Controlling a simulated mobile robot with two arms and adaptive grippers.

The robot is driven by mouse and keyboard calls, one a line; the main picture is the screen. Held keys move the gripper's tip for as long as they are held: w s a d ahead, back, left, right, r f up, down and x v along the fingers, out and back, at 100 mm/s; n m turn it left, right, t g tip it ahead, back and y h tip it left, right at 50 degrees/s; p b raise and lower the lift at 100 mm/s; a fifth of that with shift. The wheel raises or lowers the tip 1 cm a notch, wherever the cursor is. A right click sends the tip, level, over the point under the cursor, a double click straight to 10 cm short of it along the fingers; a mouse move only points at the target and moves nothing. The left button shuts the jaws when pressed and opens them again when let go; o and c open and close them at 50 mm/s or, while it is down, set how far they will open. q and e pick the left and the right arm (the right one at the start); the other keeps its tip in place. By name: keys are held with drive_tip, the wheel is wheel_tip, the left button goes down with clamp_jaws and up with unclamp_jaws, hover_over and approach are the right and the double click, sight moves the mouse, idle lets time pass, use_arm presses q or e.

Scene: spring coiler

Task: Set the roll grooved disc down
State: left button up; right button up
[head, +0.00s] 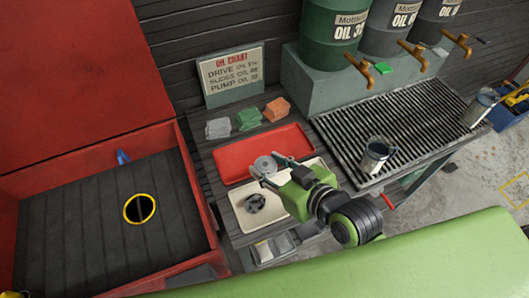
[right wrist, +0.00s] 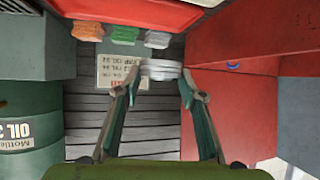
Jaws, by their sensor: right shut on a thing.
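The roll grooved disc (head: 264,165), a small grey round piece, is at the fingertips of my right gripper (head: 271,171). In the head view it overlaps the front edge of the red tray (head: 290,140) and the cream tray (head: 238,226); its height above them is hard to tell. In the right wrist view the disc (right wrist: 160,68) shows edge-on between the two fingertips of my right gripper (right wrist: 161,76), which is shut on it. My left gripper is not in view.
A dark round part (head: 255,203) lies in the cream tray. Folded cloths (head: 248,118) and an oil chart (head: 231,75) are behind the red tray. A metal jug (head: 376,155) stands on the grating (head: 420,115) at right. An open red chest (head: 195,190) is at left.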

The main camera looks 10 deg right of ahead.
drive_tip(key=shift+s+a+r+m+h, duration=0.15)
drive_tip(key=shift+a+r+m+h, duration=0.15)
drive_tip(key=shift+a+r, duration=0.35)
drive_tip(key=w+d+f+p, duration=0.15)
drive_tip(key=w+f, duration=0.25)
drive_tip(key=w, duration=0.4)
hover_over(267, 150)
drive_tip(key=s, duration=0.3)
drive_tip(key=f, duration=0.5)
drive_tip(key=shift+w+a+f, duration=0.15)
drive_tip(key=shift+w+a, duration=0.05)
drive_tip(key=shift+a, duration=0.2)
drive_tip(key=shift+w+d+f, duration=0.1)
drive_tip(key=shift+w+f, duration=0.25)
drive_tip(key=shift+f, duration=1.6)
drive_tip(key=shift+f+b, duration=0.15)
drive_tip(key=shift+b, duration=0.15)
drive_tip(key=o, duration=1.5)
drive_tip(key=shift+s, duration=0.1)
drive_tip(key=shift+o, duration=0.2)
